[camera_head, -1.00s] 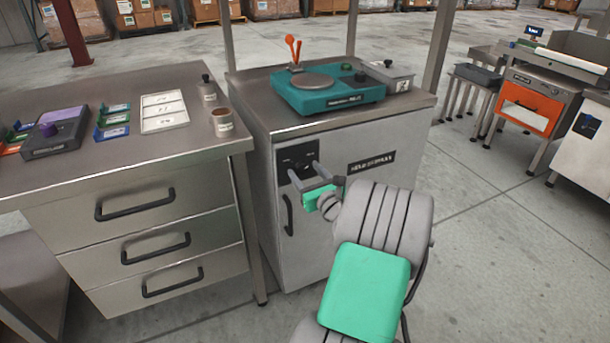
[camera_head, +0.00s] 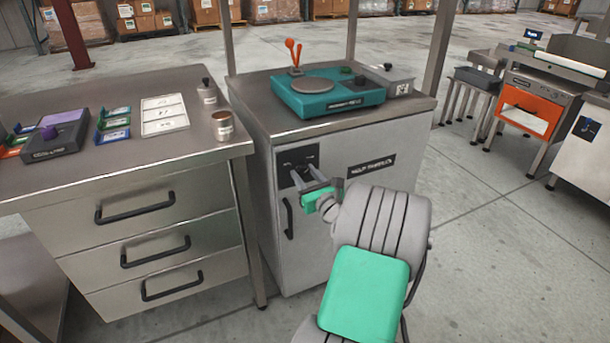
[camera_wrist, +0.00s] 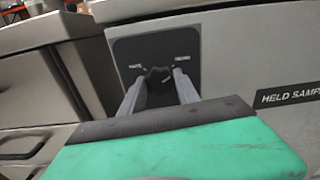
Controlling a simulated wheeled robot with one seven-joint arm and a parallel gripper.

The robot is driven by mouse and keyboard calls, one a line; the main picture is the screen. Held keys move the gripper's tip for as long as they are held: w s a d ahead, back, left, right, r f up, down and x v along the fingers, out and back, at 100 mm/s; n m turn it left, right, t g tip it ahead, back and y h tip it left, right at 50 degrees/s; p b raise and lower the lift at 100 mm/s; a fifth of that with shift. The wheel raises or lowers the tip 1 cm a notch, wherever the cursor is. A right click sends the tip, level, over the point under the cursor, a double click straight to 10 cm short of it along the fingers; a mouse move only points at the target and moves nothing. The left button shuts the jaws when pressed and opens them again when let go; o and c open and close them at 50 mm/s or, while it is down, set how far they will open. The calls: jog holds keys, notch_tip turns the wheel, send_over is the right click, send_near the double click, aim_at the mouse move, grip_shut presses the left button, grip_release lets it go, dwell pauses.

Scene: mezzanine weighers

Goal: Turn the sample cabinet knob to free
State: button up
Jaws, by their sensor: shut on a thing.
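The sample cabinet (camera_head: 345,225) is a grey steel cabinet with a black knob plate (camera_head: 289,157) at the upper left of its door. In the wrist view the plate (camera_wrist: 138,50) carries two small white labels, too blurred to read surely. The dark knob (camera_wrist: 157,76) sits low on the plate, with its lower part hidden behind my gripper. My gripper (camera_head: 305,172) reaches the plate from the front right. In the wrist view its two grey fingers (camera_wrist: 160,88) stand on either side of the knob and are shut on it.
A black vertical door handle (camera_head: 288,217) is below the plate. A label reading "HELD SAMPLES" (camera_head: 371,166) is to the right. A teal scale (camera_head: 335,97) stands on the cabinet top. A drawer bench (camera_head: 150,235) stands close on the left. Open floor lies to the right.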

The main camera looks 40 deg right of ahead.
grip_shut()
jog(key=n, duration=0.5)
jog(key=shift+n, duration=0.4)
jog(key=n+b, duration=0.2)
jog(key=n, duration=0.4)
jog(key=shift+f, duration=0.15)
jog(key=n+b, duration=0.4)
jog(key=n, duration=0.2)
jog(key=shift+f+n, duration=0.15)
jog(key=shift+n, duration=0.15)
jog(key=n+b, duration=0.3)
jog(key=n, duration=0.1)
jog(key=shift+n+b, duration=0.7)
jog(key=shift+b, duration=0.1)
jog(key=o, duration=1.3)
grip_release()
jog(key=shift+c, duration=0.2)
